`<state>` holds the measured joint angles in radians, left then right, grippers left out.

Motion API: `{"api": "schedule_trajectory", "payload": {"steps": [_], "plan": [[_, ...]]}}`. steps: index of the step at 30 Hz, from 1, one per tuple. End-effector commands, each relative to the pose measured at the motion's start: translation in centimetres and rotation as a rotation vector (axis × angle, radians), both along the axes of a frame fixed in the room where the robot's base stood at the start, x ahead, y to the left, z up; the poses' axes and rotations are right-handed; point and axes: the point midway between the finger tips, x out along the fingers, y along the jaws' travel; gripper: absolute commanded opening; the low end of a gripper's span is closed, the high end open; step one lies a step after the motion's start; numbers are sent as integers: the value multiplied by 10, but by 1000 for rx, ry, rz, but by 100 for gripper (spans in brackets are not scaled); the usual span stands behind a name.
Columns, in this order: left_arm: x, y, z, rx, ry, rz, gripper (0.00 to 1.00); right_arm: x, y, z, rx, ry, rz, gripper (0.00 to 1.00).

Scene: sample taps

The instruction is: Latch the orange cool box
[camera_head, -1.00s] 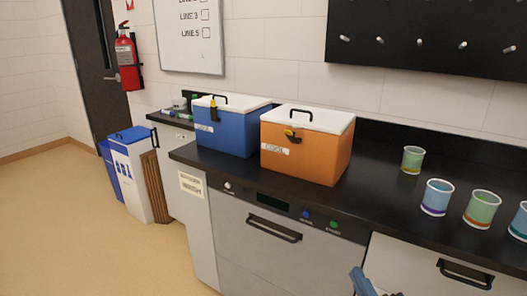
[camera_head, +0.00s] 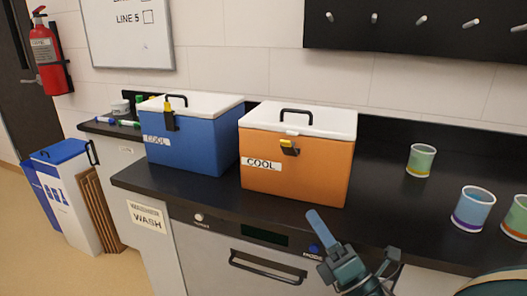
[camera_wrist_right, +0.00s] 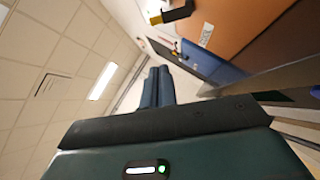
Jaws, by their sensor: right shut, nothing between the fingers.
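The orange cool box (camera_head: 292,185) stands on the black counter with its white lid (camera_head: 330,121) down. Its yellow and black latch (camera_head: 289,147) is on the front near the lid edge, with the yellow part sticking outward. In the right wrist view the orange box (camera_wrist_right: 235,25) fills the upper right, with its latch (camera_wrist_right: 172,14) at the top. My right gripper (camera_head: 315,215) is shut and empty, in front of the box and below the latch, apart from it. Its blue fingers are together in the wrist view (camera_wrist_right: 157,86). My left gripper is out of view.
Cups (camera_head: 421,160) stand on the counter (camera_head: 385,190) to the right. A dishwasher front (camera_head: 240,262) lies below the counter edge.

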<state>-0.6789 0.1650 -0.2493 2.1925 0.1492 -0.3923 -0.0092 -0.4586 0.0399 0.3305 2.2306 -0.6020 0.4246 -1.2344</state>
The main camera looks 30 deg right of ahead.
Motion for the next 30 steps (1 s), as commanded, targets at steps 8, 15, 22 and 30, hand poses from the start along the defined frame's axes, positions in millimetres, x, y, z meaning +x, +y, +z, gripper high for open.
{"api": "schedule_trajectory", "payload": {"steps": [8,15,22,30], "plan": [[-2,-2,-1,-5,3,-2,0,-2,-1,2,-37,-15,-14,0],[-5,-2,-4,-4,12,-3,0,-2,-1,3,-35,-15,-13,0],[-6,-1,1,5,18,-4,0,18,2,17,-37,-19,-11,0],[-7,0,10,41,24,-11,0,67,7,47,-37,-19,-12,0]]}}
